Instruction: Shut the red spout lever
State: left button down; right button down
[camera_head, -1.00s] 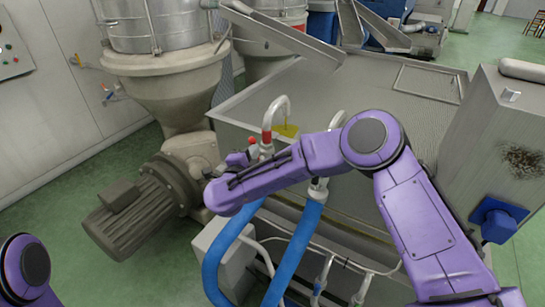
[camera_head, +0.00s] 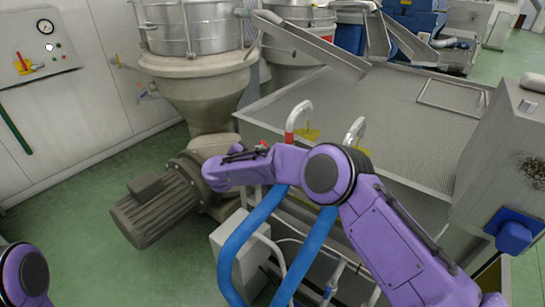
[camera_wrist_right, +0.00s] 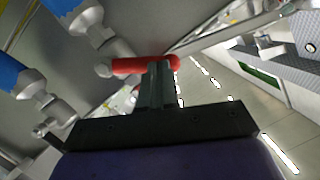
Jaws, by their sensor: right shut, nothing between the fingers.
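The red spout lever (camera_wrist_right: 130,66) shows in the wrist view as a short red bar beside a pale metal fitting. A small red part of it (camera_head: 264,145) shows in the head view just past my right forearm. My right gripper (camera_wrist_right: 158,72) is shut and empty, with its fingertips at the lever's free end. I cannot tell whether they touch it. In the head view my right gripper (camera_head: 240,154) is mostly hidden by the arm. The spout (camera_head: 298,116) is a curved white pipe with a red band. My left gripper is out of view.
Two blue hoses (camera_head: 243,240) hang below the spouts. A motor (camera_head: 155,210) sits to the left. Green floor (camera_head: 75,210) lies open on the left.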

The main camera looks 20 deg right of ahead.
jog(key=shift+d, duration=0.3)
dwell(1.1)
